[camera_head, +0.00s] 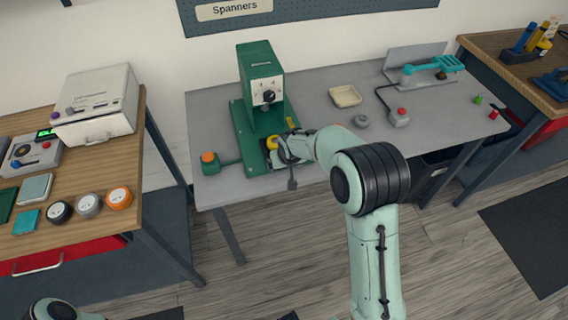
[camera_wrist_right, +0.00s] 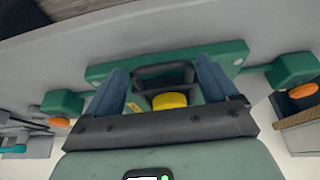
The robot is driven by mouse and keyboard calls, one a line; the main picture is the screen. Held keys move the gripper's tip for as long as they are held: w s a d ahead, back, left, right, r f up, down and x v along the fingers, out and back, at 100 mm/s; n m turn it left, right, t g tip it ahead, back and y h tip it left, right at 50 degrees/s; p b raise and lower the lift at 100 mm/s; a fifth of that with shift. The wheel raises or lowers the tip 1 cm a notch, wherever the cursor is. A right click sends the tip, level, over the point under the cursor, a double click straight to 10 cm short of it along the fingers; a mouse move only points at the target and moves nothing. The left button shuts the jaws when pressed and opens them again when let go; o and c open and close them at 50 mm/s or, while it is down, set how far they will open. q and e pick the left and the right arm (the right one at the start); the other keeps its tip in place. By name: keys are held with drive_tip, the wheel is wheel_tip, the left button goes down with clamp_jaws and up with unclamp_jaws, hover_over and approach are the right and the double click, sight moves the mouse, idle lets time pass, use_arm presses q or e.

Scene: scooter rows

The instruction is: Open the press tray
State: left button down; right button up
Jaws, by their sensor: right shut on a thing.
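The green press (camera_head: 258,90) stands on the grey bench in the head view. Its tray is low at its front, mostly hidden behind my right gripper (camera_head: 283,152). In the right wrist view a black handle frame (camera_wrist_right: 163,70) lies between the two blue-grey fingers of my right gripper (camera_wrist_right: 162,78). The gripper is shut on this handle. A yellow round part (camera_wrist_right: 170,100) sits just by the handle; it also shows in the head view (camera_head: 272,143). How far the tray is out cannot be told. My left gripper is not in view.
An orange button on a green box (camera_head: 208,158) stands left of the press. A cream dish (camera_head: 345,96), a grey knob (camera_head: 361,121) and a red-button box (camera_head: 399,117) lie to the right on the bench. A wooden table (camera_head: 90,226) stands at the left.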

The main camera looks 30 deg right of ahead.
drive_tip(key=shift+s+a, duration=0.2)
drive_tip(key=shift+s, duration=0.45)
drive_tip(key=o, duration=1.3)
drive_tip(key=shift+r, duration=0.1)
drive_tip(key=v, duration=1.3)
drive_tip(key=shift+s, duration=0.1)
